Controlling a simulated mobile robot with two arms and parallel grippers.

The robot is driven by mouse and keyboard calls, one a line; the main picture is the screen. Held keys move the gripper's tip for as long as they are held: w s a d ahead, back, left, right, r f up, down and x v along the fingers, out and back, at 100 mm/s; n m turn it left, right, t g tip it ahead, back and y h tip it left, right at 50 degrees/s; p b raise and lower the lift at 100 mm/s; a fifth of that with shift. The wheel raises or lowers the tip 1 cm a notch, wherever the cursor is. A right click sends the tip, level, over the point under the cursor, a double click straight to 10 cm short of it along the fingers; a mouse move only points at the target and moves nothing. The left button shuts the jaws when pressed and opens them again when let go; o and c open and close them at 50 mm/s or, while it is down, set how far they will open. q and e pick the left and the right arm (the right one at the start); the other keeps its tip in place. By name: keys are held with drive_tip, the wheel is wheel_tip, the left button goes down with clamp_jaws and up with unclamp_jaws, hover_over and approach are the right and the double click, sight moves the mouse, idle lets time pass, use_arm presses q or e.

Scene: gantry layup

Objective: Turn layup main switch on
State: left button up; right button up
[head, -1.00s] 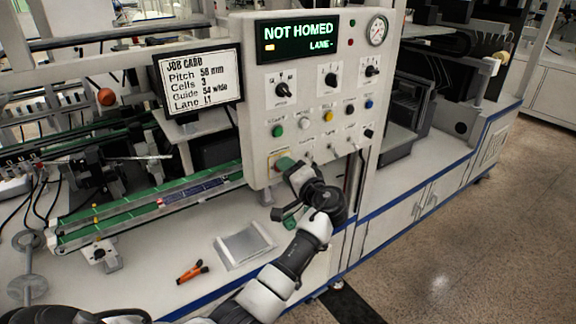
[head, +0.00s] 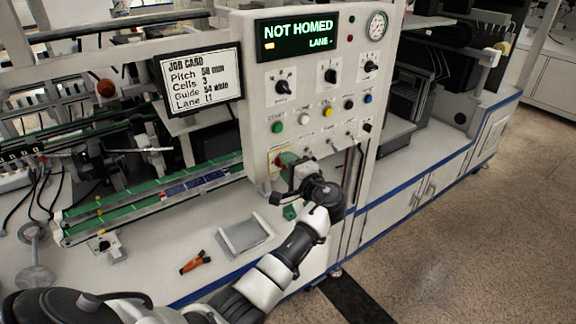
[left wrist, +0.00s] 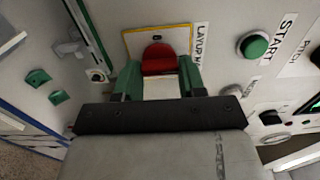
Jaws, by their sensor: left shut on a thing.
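The layup main switch shows in the left wrist view as a red handle (left wrist: 159,59) on a yellow-edged plate (left wrist: 157,33), beside a partly hidden "LAYUP" label. In the head view its red part (head: 279,160) shows low on the left of the control panel (head: 257,115). My left gripper (left wrist: 160,77) is shut on the handle, with a green finger on either side. It also shows in the head view (head: 288,164). The lower part of the handle is hidden by the gripper. My right gripper is not in view.
The panel carries a green START button (head: 277,127), other buttons, selector knobs and a display (head: 297,38) reading "NOT HOMED". A job card (head: 200,79) hangs at its left. A clear tray (head: 245,236) and an orange-handled tool (head: 195,262) lie on the bench below.

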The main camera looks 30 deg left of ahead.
use_arm(q)
drive_tip(key=o, duration=0.9)
drive_tip(key=b+v, duration=0.2)
drive_tip(key=v, duration=0.9)
drive_tip(key=shift+f+b, duration=0.1)
drive_tip(key=shift+b, duration=0.25)
drive_tip(key=shift+a, duration=0.1)
